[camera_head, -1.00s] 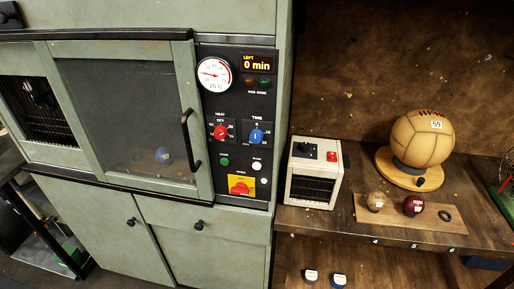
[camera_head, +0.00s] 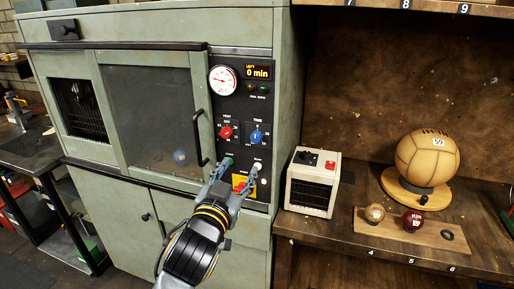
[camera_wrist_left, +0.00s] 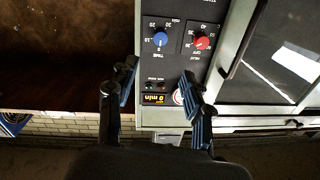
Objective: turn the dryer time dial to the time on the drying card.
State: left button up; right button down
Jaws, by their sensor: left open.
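The dryer's blue time dial (camera_head: 257,137) is on the black control panel (camera_head: 243,107), to the right of the red heat dial (camera_head: 225,132). In the left wrist view, which is upside down, the blue dial (camera_wrist_left: 160,39) and red dial (camera_wrist_left: 201,42) both show. The lit display (camera_head: 257,72) reads 0 min. My left gripper (camera_head: 240,167) is open and empty in front of the panel, below the dials; its fingers (camera_wrist_left: 158,92) are spread wide in the left wrist view. I cannot make out a drying card. My right gripper is out of view.
The dryer door (camera_head: 150,115) is closed, with a vertical handle (camera_head: 198,138) left of the panel and a ball behind its glass. A small white box (camera_head: 313,182) stands right of the dryer. A large ball (camera_head: 426,160) and smaller balls rest on the wooden shelf.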

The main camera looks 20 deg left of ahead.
pick_arm(q)
jog(key=p, duration=0.1)
send_near(255, 139)
jog(key=w+p, duration=0.1)
jog(key=w, duration=0.5)
jog(key=shift+w+a+p, duration=0.1)
jog(key=shift+w+p, duration=0.15)
jog(key=shift+p, duration=0.1)
jog(key=shift+w, duration=0.65)
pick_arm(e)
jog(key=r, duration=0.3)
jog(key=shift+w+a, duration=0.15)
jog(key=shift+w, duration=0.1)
pick_arm(q)
grip_shut()
